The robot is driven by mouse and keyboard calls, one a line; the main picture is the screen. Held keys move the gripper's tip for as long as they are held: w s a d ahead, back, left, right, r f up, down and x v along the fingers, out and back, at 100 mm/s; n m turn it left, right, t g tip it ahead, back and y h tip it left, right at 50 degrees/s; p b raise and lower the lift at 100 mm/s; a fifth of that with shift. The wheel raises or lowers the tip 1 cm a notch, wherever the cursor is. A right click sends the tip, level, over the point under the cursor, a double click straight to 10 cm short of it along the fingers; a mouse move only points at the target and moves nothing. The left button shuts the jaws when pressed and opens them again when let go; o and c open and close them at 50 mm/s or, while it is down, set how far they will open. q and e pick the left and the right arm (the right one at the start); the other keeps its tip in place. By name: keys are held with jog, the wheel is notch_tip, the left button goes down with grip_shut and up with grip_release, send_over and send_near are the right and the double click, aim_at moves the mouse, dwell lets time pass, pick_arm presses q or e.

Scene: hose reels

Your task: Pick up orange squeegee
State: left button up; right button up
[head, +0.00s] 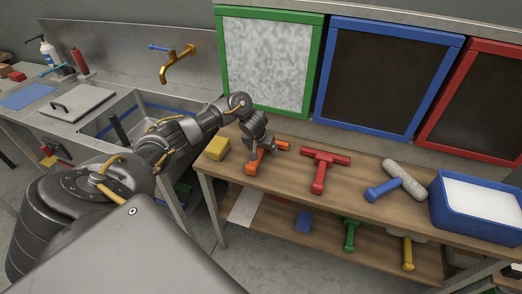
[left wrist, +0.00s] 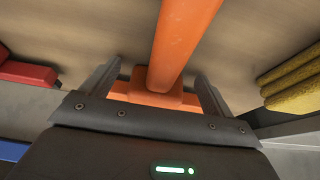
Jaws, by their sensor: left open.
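The orange squeegee (head: 251,168) lies on the wooden bench top (head: 290,178), partly hidden by my left gripper (head: 256,148), which is over it. In the left wrist view the orange squeegee (left wrist: 178,48) shows a long handle running up the picture and a crosspiece at its lower end. My left gripper (left wrist: 152,88) is open, with one finger on each side of the squeegee and a gap to the handle on both sides. My right gripper is in neither view.
A yellow sponge (head: 217,148) sits left of the orange squeegee. A red squeegee (head: 320,170) lies to its right, then a blue-handled roller (head: 404,179) and a blue tub (head: 478,207). Framed panels stand behind. A lower shelf (head: 285,230) holds more tools.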

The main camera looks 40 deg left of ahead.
pick_arm(q)
jog(key=shift+c, duration=0.2)
jog(key=c, duration=1)
